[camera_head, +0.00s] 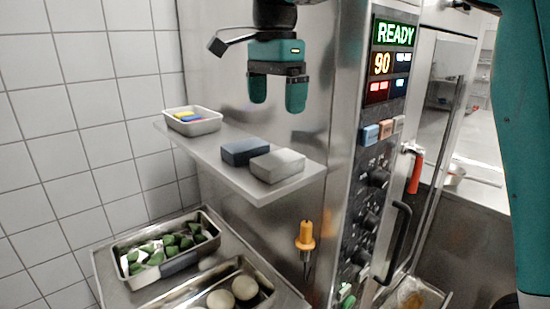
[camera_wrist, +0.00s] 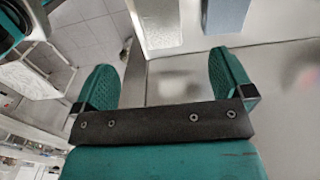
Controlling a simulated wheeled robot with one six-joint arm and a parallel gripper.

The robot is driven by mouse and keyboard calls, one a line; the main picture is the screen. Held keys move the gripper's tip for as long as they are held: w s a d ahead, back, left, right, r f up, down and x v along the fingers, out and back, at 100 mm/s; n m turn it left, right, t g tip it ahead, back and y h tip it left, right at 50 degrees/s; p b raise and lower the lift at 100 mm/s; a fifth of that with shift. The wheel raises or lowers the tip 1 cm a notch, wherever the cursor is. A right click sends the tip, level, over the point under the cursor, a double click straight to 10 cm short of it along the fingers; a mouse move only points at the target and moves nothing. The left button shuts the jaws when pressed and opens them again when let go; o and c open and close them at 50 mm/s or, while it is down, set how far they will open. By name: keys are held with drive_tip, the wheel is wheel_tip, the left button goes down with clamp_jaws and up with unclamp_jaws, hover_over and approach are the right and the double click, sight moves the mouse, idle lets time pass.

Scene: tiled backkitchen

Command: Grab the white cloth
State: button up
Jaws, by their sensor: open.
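The white cloth (camera_head: 277,165) looks like a folded, pale grey-white block. It lies on the right end of a steel shelf (camera_head: 255,191). My gripper (camera_head: 277,94) is open and empty, held above the shelf with its fingers pointing down. In the head view it is apart from the cloth, with a clear gap below the fingertips. In the wrist view my gripper (camera_wrist: 164,75) shows both teal fingers spread. The white cloth (camera_wrist: 159,22) is at the top of that view, beyond the fingers and cut off by the edge.
A dark blue folded block (camera_head: 239,152) lies beside the cloth on its left. A tray (camera_head: 204,126) with coloured items stands at the shelf's left end. Right of the shelf is a machine panel (camera_head: 371,150) with knobs and handles. Food pans (camera_head: 189,269) sit below.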

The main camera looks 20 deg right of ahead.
drive_tip(key=p, duration=0.2)
hover_over(278, 158)
wheel_tip(278, 158, down, 7)
drive_tip(key=shift+a+f, duration=0.1)
drive_tip(key=shift+f+p, duration=1.25)
drive_tip(key=shift+f, duration=1.45)
drive_tip(key=c, duration=1)
